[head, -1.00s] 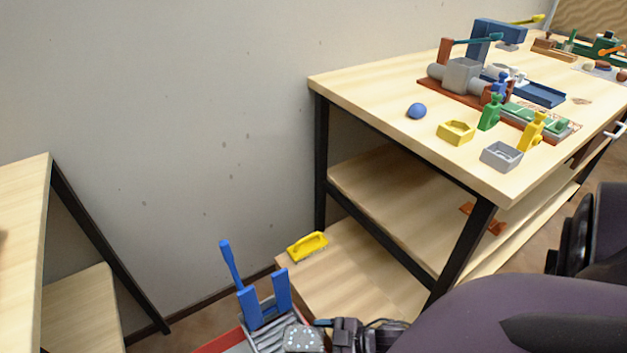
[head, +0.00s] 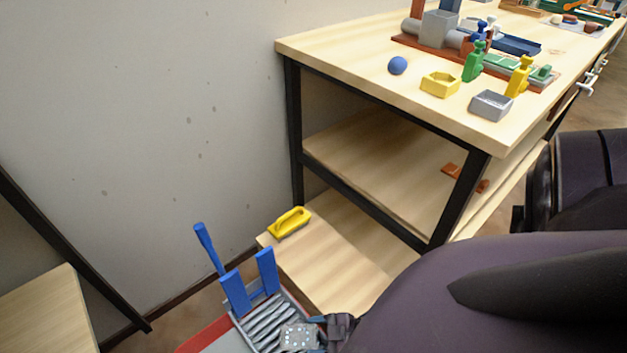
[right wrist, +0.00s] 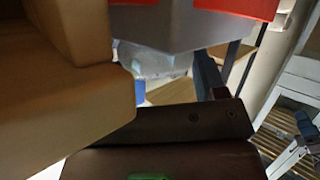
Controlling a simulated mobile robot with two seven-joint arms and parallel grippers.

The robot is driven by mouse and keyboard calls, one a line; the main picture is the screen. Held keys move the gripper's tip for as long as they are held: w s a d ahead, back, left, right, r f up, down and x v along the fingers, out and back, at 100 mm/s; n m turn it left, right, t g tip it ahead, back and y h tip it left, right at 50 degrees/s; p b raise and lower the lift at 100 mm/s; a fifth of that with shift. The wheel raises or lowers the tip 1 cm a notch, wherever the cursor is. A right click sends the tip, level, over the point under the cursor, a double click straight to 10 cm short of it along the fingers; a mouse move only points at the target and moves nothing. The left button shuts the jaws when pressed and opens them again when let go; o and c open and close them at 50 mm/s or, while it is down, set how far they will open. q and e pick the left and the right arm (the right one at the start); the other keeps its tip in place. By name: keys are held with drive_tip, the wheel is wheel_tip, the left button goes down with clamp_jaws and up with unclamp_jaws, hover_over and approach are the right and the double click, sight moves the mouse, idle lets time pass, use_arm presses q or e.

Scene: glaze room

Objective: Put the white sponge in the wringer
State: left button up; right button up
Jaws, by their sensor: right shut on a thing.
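The wringer (head: 264,321) is at the bottom of the head view, with a grey ridged bed, two blue uprights and a blue lever (head: 209,248) tilted up to the left. The white sponge (head: 298,337), pale and speckled, shows over the near right part of the ridged bed. I cannot tell whether it touches the bed. My right gripper (head: 323,334) is shut on the sponge's right side, partly hidden by my arm. The right wrist view is crowded with close surfaces, and I cannot clearly tell the sponge there. My left gripper is out of view.
A grey and red container (head: 203,341) lies under the wringer. A yellow brush (head: 290,222) lies on the low shelf (head: 330,255) just behind it. The workbench (head: 350,70) above holds a blue ball (head: 398,65), small boxes and bottles. Bare wall is to the left.

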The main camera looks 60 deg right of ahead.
drive_tip(key=shift+f, duration=0.1)
drive_tip(key=o, duration=1)
drive_tip(key=shift+c, duration=0.2)
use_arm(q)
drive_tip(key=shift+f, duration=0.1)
use_arm(e)
drive_tip(key=shift+a, duration=0.1)
drive_tip(key=shift+s+f, duration=0.1)
drive_tip(key=v, duration=0.2)
drive_tip(key=r+p+v, duration=0.1)
drive_tip(key=v, duration=0.1)
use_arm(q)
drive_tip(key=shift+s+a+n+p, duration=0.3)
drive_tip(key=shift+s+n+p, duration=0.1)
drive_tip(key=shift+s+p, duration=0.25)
use_arm(e)
drive_tip(key=v, duration=0.6)
drive_tip(key=shift+s, duration=0.25)
